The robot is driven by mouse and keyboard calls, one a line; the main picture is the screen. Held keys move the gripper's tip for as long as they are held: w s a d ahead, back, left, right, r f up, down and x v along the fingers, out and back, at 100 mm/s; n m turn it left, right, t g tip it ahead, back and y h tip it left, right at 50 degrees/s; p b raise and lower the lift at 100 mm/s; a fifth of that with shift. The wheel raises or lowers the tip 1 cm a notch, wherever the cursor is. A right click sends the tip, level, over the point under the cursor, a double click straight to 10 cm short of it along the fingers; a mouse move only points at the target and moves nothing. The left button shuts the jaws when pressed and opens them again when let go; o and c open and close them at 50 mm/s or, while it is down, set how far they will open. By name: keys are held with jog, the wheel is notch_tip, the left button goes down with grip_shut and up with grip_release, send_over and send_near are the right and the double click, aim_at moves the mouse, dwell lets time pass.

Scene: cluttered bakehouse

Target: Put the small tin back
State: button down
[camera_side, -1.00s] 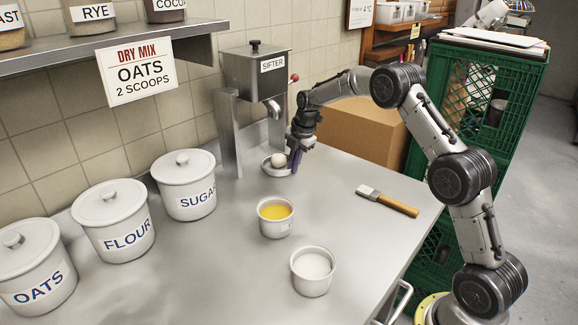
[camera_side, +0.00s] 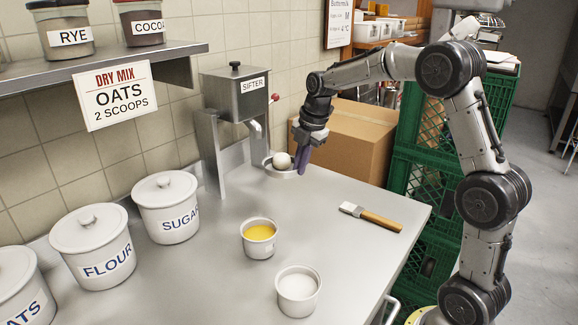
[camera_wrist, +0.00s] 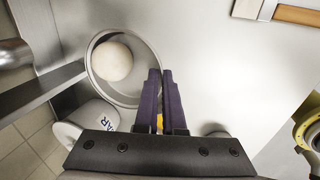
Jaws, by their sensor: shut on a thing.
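The small tin (camera_side: 284,174) is a shallow, round, pale metal dish with a pale round ball (camera_side: 281,160) in it. It is to the right of the sifter's spout and appears raised off the steel worktop. My gripper (camera_side: 301,162), with purple fingers, is shut on the tin's right rim. In the wrist view the tin (camera_wrist: 137,83) lies at the left of my closed fingers (camera_wrist: 161,76), with the ball (camera_wrist: 112,61) against its left side. The fingers hide part of the rim.
The sifter (camera_side: 234,95) stands behind at left, and a cardboard box (camera_side: 345,145) behind at right. A cup of yellow liquid (camera_side: 259,243), a white cup (camera_side: 298,290) and a brush (camera_side: 372,217) are on the worktop. Sugar (camera_side: 166,212) and flour (camera_side: 94,250) jars line the wall.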

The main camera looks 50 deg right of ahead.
jog(key=s+a+n, duration=0.1)
jog(key=s+a, duration=0.2)
jog(key=s, duration=0.9)
jog(key=s+a+r, duration=0.1)
jog(key=s+a, duration=0.3)
jog(key=s, duration=0.8)
jog(key=s+a+n, duration=0.1)
jog(key=s+a, duration=0.2)
jog(key=s, duration=0.9)
send_near(365, 258)
jog(key=shift+w+a+f, duration=0.15)
jog(key=shift+a+f, duration=0.05)
jog(key=shift+f, duration=0.45)
jog(key=shift+w+d+f, duration=0.15)
jog(key=shift+w+f, duration=0.2)
jog(key=shift+f, duration=0.05)
jog(key=shift+s+x, duration=0.1)
jog(key=shift+x, duration=0.8)
jog(key=shift+s+x, duration=0.15)
jog(key=shift+x, duration=0.75)
jog(key=shift+d+f, duration=0.1)
jog(key=shift+f, duration=0.05)
